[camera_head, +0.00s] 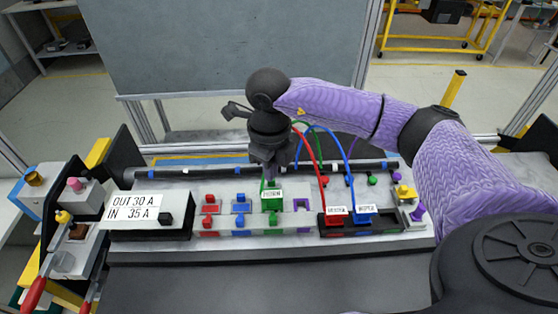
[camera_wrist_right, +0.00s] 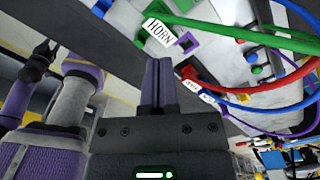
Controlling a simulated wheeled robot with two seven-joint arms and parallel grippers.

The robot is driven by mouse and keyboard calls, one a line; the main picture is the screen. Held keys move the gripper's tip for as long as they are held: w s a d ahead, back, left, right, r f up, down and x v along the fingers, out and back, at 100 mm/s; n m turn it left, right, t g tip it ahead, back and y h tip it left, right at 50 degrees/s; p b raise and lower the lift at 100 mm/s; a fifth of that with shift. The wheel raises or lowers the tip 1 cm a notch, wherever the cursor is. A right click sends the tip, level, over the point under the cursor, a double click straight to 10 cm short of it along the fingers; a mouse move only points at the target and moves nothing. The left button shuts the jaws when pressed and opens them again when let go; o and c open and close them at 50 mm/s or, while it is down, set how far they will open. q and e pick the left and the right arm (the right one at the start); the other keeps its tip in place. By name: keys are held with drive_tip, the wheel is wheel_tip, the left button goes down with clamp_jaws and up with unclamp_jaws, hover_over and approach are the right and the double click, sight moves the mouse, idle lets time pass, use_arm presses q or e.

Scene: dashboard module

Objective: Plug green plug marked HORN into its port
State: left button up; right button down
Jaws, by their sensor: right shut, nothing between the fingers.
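The green HORN plug (camera_head: 272,201) sits upright at the green port in the port row, its label facing me. Its green cable (camera_head: 306,131) arches to the right. My right gripper (camera_head: 269,180) points down just above and behind the plug. In the wrist view the right fingers (camera_wrist_right: 155,85) are shut with nothing between them, and the HORN label (camera_wrist_right: 160,33) is just past their tips. How deep the plug sits cannot be seen. My left gripper does not show in the head view; a dark claw-like part (camera_wrist_right: 38,62) beside purple links in the wrist view may be it.
A dark holder (camera_head: 330,231) at the right holds labelled red (camera_head: 336,219) and blue (camera_head: 365,217) plugs with arching cables. Red (camera_head: 210,205) and blue (camera_head: 241,206) ports lie left of the plug, a purple port (camera_head: 303,204) right. A meter box (camera_head: 150,222) stands left.

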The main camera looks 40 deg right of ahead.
sight(272, 194)
wheel_tip(272, 194, down, 5)
drive_tip(key=b, duration=0.3)
drive_tip(key=shift+f, duration=0.15)
drive_tip(key=shift+f+b, duration=0.15)
drive_tip(key=shift+b, duration=0.25)
wheel_tip(272, 194, up, 3)
drive_tip(key=p, duration=0.2)
drive_tip(key=shift+p, duration=0.3)
wheel_tip(272, 194, up, 10)
